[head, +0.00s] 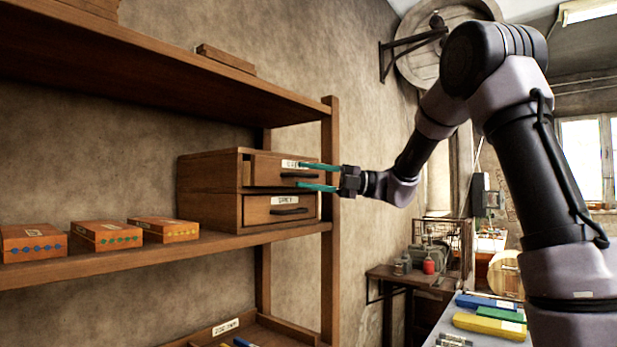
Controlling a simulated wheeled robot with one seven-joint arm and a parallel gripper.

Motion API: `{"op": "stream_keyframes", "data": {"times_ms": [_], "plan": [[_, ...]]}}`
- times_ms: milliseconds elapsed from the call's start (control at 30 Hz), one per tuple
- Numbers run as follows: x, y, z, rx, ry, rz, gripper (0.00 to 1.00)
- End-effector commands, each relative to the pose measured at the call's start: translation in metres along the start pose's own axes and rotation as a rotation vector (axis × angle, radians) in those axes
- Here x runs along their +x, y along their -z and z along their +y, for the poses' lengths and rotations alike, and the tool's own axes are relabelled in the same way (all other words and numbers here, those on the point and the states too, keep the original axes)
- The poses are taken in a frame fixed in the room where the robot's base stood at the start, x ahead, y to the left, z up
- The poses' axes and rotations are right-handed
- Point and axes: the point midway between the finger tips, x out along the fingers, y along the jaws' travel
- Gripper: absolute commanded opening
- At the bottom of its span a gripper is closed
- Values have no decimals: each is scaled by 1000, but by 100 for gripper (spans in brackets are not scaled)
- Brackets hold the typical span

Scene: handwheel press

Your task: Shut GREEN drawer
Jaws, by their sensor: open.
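A small wooden cabinet (210,188) with two drawers stands on the middle shelf in the head view. The upper drawer (268,170) has a white label, partly covered by a finger of my gripper; it seems to begin with "GR". This drawer appears to stick out a little, with a dark gap at its left edge. The lower drawer (262,213) has a label that looks like "GREY" and appears shut. My gripper (298,176) is open, its two teal fingers pointing left across the upper drawer's front near its dark handle. I cannot tell whether they touch it.
A shelf post (329,260) stands close to my gripper. Several orange boxes (105,236) with coloured dots sit left of the cabinet. The upper shelf board (190,82) runs overhead. A table with blue, green and yellow cases (490,325) is at the lower right.

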Motion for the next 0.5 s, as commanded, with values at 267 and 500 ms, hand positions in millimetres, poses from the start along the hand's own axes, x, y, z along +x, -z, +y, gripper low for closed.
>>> {"op": "stream_keyframes", "data": {"times_ms": [267,500], "plan": [[2,0,0,0,0,0,45],[2,0,0,0,0,0,0]]}}
